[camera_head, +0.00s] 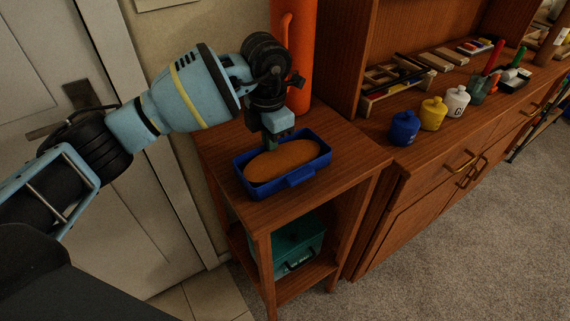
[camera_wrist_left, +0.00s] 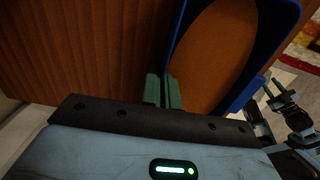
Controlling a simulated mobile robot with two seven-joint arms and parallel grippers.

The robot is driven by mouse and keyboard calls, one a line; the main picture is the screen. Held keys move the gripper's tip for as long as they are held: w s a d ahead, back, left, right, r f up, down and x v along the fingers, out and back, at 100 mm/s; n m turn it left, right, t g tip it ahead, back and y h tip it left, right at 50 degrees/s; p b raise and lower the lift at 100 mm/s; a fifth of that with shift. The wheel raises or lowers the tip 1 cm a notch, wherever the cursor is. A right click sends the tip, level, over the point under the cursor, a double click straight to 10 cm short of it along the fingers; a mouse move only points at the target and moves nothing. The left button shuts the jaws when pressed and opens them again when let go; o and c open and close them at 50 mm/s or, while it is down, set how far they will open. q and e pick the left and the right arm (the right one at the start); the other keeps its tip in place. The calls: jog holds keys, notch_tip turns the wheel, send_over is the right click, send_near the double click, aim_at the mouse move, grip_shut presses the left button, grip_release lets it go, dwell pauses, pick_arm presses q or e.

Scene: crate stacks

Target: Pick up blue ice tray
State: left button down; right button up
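The blue ice tray (camera_head: 298,178) sits on top of a small wooden side table, with an orange-brown oval surface inside it. My left gripper (camera_head: 271,145) points down at the tray's back long wall. In the left wrist view, the green fingers of the left gripper (camera_wrist_left: 162,90) are close together at the rim of the blue tray (camera_wrist_left: 178,55), and the thin wall appears to run between them. The tray looks level on the tabletop. Light-blue and black parts at the right edge of the wrist view look like my other arm; its finger state is unclear.
The side table (camera_head: 345,155) has free top around the tray and a teal box (camera_head: 298,243) on its lower shelf. An orange cylinder (camera_head: 300,60) stands behind. The cabinet at right holds blue (camera_head: 404,128), yellow (camera_head: 433,113) and white (camera_head: 456,101) jars.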

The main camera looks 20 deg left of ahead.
pick_arm(q)
jog(key=shift+r, duration=0.15)
jog(key=shift+r, duration=0.45)
notch_tip(320, 180, up, 2)
jog(key=shift+r, duration=0.15)
jog(key=s+d, duration=0.2)
jog(key=s, duration=0.3)
jog(key=s+d+r, duration=0.1)
jog(key=s+d, duration=0.1)
jog(key=s, duration=0.3)
jog(key=s+d, duration=0.2)
jog(key=s, duration=0.2)
jog(key=shift+s+r+b, duration=0.25)
jog(key=shift+s+b, duration=0.05)
jog(key=shift+s, duration=0.1)
